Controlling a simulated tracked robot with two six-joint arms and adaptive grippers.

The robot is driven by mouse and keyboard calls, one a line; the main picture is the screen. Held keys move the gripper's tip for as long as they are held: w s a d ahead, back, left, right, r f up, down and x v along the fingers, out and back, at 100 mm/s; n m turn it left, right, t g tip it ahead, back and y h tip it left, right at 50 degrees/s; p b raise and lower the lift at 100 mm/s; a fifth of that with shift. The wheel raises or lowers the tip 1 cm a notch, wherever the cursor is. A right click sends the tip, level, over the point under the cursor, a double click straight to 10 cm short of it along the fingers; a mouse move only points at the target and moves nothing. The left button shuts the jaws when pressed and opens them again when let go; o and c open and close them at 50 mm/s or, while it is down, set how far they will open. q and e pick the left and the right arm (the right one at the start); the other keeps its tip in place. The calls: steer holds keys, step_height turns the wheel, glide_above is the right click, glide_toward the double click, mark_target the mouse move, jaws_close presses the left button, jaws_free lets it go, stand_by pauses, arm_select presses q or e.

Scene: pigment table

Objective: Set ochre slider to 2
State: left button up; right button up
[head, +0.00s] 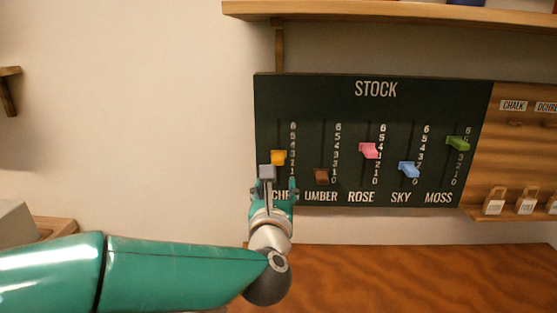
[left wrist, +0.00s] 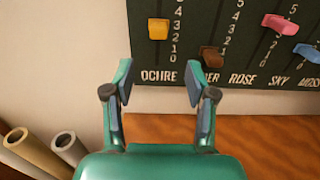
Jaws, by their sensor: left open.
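The ochre slider (head: 278,157) is a yellow knob on the dark STOCK board (head: 300,88). In the left wrist view the ochre slider (left wrist: 158,29) sits beside the 3 and 2 marks of its scale; I cannot tell its exact setting. My left gripper (head: 280,181) is in front of the board just below the knob and hides part of the OCHRE label and the low end of the scale. In the left wrist view my left gripper (left wrist: 159,82) is open and empty, its fingers below and either side of the knob. My right gripper is not in view.
To the right on the board are the brown umber slider (head: 322,176), pink rose slider (head: 369,150), blue sky slider (head: 409,169) and green moss slider (head: 458,143). A wooden shelf (head: 380,13) is above. A wooden table (head: 420,275) lies below. Two tubes (left wrist: 66,142) stand lower left.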

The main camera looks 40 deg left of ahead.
mark_target(277, 163)
arm_select(q)
steer(key=p+x, duration=0.4)
steer(key=x, duration=0.9)
steer(key=shift+w+a, duration=0.2)
steer(key=shift+a, duration=0.1)
jaws_close()
